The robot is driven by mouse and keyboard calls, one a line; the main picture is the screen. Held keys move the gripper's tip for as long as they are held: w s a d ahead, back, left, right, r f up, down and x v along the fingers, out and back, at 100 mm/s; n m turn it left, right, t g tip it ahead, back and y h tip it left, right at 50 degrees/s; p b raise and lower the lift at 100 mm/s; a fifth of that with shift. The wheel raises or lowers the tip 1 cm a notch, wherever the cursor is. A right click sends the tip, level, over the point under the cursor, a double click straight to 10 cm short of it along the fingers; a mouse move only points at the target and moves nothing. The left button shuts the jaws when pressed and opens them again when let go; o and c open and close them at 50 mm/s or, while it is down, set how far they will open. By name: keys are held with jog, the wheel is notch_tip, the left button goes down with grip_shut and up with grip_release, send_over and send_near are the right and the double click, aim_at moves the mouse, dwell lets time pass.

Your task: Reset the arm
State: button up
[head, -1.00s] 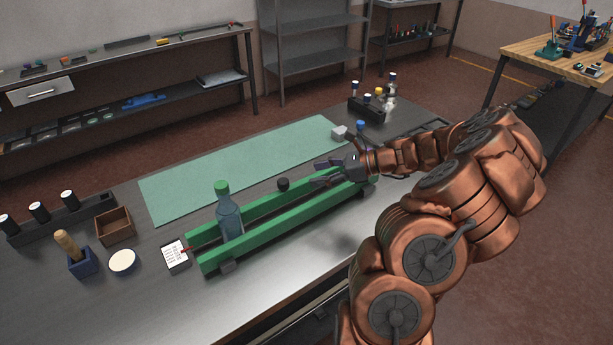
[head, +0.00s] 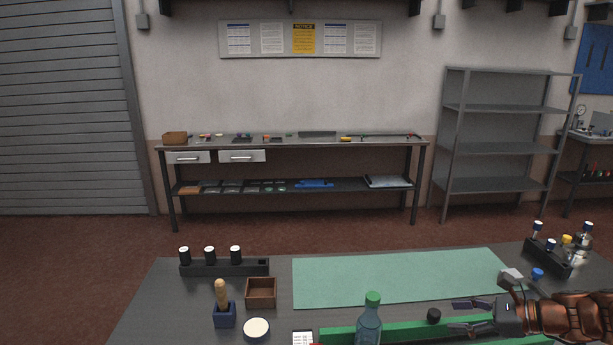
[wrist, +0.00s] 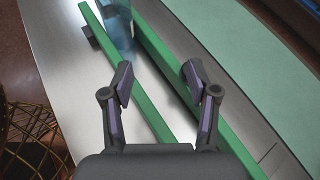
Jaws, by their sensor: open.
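My gripper (head: 474,317) is at the right of the head view, over the right part of the green rails on the bench. In the wrist view my gripper (wrist: 160,88) has its two fingers spread with nothing between them. My copper arm (head: 565,314) reaches in from the right edge of the head view. A clear bluish bottle with a green cap (head: 369,322) stands upright between the green rails (head: 432,327), left of my gripper and apart from it. Its lower part also shows at the top of the wrist view (wrist: 118,25). The bottle's base is cut off in the head view.
A green mat (head: 395,278) lies behind the rails. A rack of small bottles (head: 549,254) is at the right. A wooden box (head: 261,292), a blue brush holder (head: 224,317) and a white-topped dish (head: 256,329) stand at the left.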

jog(key=s+a+r+n+g+h, duration=0.15)
jog(key=s+a+n+g, duration=0.35)
jog(key=a, duration=0.5)
jog(key=s+a+r+n+g+h, duration=0.1)
jog(key=s+a+r+n+g, duration=0.15)
jog(key=s+a+n, duration=0.65)
jog(key=s+f+n+g+h, duration=0.1)
jog(key=s+n+g+h, duration=0.1)
jog(key=s+n+h, duration=0.6)
jog(key=s+n, duration=0.1)
jog(key=s, duration=0.6)
jog(key=shift+s+a+f+n, duration=0.2)
jog(key=shift+s+f+n, duration=0.05)
jog(key=shift+f+n, duration=0.15)
